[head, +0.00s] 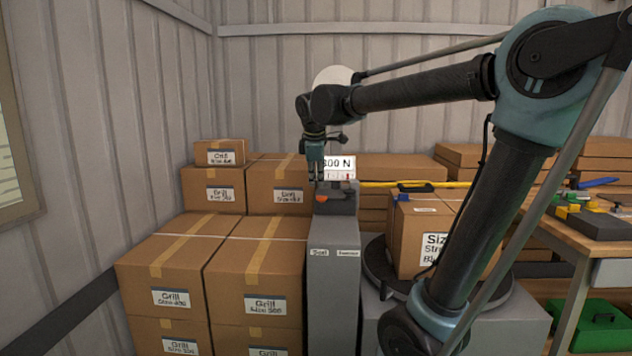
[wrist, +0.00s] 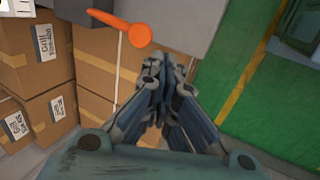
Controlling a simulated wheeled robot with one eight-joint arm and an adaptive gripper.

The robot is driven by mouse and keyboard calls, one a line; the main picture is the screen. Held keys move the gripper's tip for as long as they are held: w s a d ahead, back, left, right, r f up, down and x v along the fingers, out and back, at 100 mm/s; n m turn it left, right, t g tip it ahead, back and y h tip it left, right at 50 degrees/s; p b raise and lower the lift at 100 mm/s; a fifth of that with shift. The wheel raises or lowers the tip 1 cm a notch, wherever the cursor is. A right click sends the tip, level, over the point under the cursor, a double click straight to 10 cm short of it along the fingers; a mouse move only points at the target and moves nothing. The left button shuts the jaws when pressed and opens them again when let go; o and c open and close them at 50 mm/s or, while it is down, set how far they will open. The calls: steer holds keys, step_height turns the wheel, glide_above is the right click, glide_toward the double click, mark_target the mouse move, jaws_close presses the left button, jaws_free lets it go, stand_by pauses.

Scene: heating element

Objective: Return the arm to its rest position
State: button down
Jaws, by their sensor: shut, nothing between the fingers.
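My gripper (head: 316,178) is at the end of my outstretched arm in the head view, pointing down. It is just above the orange lever (head: 322,198) on top of a grey pedestal (head: 334,265). In the wrist view my gripper (wrist: 160,62) has its fingers together with nothing between them. The orange lever (wrist: 120,27) lies up and left of the fingertips there, apart from them in the picture. A white sign reading "300 N" (head: 338,165) stands behind the gripper.
Stacked cardboard boxes (head: 255,262) stand left of the pedestal. A box (head: 420,240) sits on a dark round turntable (head: 378,265) to its right. A wooden workbench (head: 562,235) with tools is at the far right, with a green case (head: 600,325) below. A corrugated wall (head: 260,85) is behind.

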stand_by(0.5)
steer(key=s+d+f+m+g, duration=0.1)
steer(key=s+d+f+m, duration=0.45)
steer(key=d, duration=0.25)
steer(key=s+d+f+m, duration=0.4)
steer(key=s+d+f, duration=0.25)
steer(key=d, duration=0.25)
steer(key=s+d+f+m, duration=0.2)
steer(key=s+f+m, duration=0.2)
steer(key=s+f, duration=0.2)
steer(key=s+d+f+m+g, duration=0.1)
steer(key=s+d+f+m, duration=0.2)
steer(key=s+f, duration=0.4)
steer(key=shift+d+m, duration=0.2)
steer(key=shift+m, duration=0.25)
steer(key=shift+w+f, duration=0.1)
steer(key=shift+f, duration=0.05)
steer(key=shift+w+f, duration=0.15)
steer(key=shift+w, duration=0.2)
